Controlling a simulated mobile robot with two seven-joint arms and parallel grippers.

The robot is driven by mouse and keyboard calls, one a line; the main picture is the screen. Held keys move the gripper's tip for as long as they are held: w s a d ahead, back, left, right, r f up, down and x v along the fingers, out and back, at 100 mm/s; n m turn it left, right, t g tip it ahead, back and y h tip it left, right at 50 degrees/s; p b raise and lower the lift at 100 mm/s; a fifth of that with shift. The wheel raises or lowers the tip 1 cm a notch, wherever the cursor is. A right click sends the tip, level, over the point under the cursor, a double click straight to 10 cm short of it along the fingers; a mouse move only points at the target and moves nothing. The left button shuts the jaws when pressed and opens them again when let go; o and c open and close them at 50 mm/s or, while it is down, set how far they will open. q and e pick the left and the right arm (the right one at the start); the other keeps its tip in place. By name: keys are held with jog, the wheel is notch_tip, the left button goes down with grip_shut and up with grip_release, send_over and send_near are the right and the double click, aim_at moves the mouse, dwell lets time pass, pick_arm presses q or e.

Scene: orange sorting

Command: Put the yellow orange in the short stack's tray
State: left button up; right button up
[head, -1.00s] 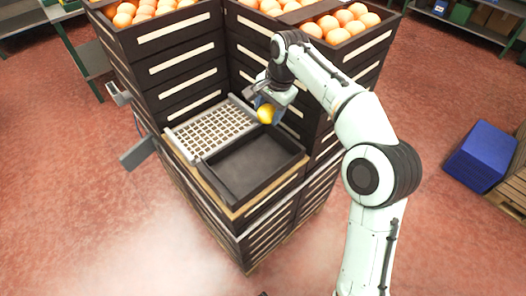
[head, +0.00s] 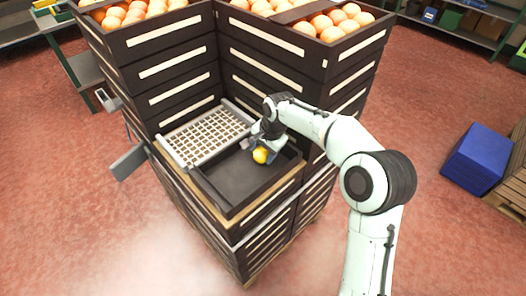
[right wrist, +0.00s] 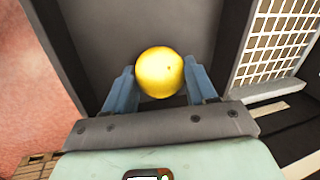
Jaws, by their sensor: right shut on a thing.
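The yellow orange (head: 260,155) is between the fingers of my right gripper (head: 266,148), which is shut on it. In the right wrist view the yellow orange (right wrist: 160,72) sits between the two blue fingers of my right gripper (right wrist: 162,88). The short stack's tray (head: 226,205) is dark and empty, and my right gripper is over its back right part. The tray's floor (right wrist: 110,30) shows behind the orange in the right wrist view. I cannot tell whether the orange touches the floor. My left gripper is not in view.
A pale grid rack (head: 208,135) lies beside the tray on the left; it also shows in the right wrist view (right wrist: 275,45). Tall dark crate stacks (head: 180,72) with several oranges on top rise behind. A blue stack (head: 480,158) stands at the far right.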

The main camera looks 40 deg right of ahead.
jog(key=shift+f, duration=0.1)
jog(key=o, duration=1.1)
jog(key=shift+r, duration=0.3)
jog(key=p+v, duration=0.2)
jog(key=v, duration=0.9)
jog(key=shift+s+r, duration=0.1)
jog(key=shift+r, duration=0.25)
